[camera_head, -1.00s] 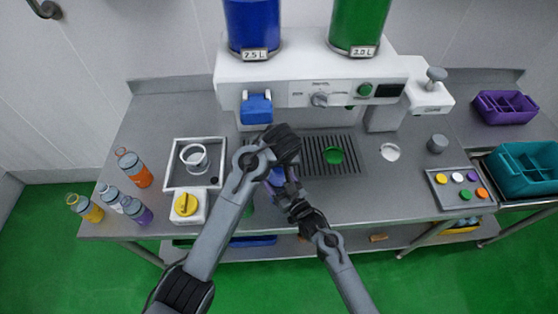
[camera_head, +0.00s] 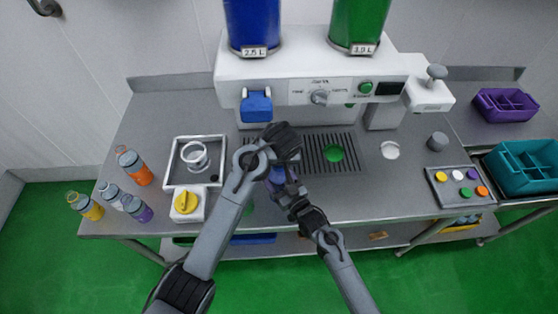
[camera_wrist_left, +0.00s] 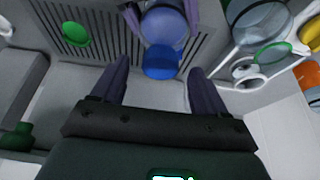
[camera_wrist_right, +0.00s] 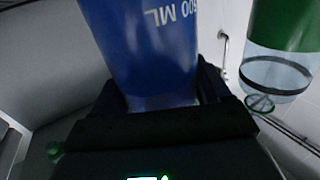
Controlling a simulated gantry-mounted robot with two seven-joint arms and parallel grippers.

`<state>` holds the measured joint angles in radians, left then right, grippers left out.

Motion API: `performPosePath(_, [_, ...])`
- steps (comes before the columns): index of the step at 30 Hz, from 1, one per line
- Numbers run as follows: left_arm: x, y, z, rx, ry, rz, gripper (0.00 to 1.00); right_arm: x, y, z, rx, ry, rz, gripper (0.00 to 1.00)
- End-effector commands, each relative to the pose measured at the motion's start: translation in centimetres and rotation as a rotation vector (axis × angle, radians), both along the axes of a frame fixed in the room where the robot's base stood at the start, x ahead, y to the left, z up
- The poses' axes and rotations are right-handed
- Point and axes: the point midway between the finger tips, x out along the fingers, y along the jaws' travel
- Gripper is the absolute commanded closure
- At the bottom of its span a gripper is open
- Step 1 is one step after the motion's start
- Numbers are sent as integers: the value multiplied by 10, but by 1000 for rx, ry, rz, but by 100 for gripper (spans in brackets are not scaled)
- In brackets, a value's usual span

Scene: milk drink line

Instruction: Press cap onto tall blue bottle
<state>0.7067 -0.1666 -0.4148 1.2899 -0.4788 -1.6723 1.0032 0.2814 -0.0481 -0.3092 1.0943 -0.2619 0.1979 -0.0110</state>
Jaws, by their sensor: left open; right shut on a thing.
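The tall blue bottle (camera_wrist_right: 150,45), marked "500 ML", is clasped between the fingers of my right gripper (camera_head: 288,190). In the left wrist view it is a translucent blue cylinder (camera_wrist_left: 168,22). A solid blue cap (camera_wrist_left: 160,60) shows at its near end; I cannot tell whether it is fully seated. My left gripper (camera_wrist_left: 158,70) is open, its fingertips on either side of the cap and apart from it. In the head view my left gripper (camera_head: 283,143) hides the bottle's top.
The drink machine (camera_head: 310,90) and drip grate (camera_head: 312,150) stand behind. A square tray (camera_head: 170,182), a white box with a yellow knob (camera_head: 187,201) and several small bottles are at the left. A tray of coloured caps (camera_head: 433,185) and a teal crate (camera_head: 530,190) are at the right.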

Motion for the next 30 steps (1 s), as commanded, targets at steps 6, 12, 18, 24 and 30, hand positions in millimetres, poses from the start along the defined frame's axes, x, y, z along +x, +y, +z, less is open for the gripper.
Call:
performPosePath(6, [-12, -2, 31, -3, -3, -2, 26, 0, 0, -1, -1, 2, 0, 79])
performPosePath(12, [-26, -3, 65, -3, -2, 0, 26, 0, 0, -1, -1, 2, 0, 79])
performPosePath(18, [-37, -3, 90, -2, -2, 0, 26, 0, 0, -1, -1, 2, 0, 79])
performPosePath(24, [-42, -3, 102, -1, 0, 1, 26, 0, 0, -1, -1, 2, 0, 79])
performPosePath(30, [-43, -3, 103, 0, 1, 1, 26, 0, 0, -1, -1, 2, 0, 79])
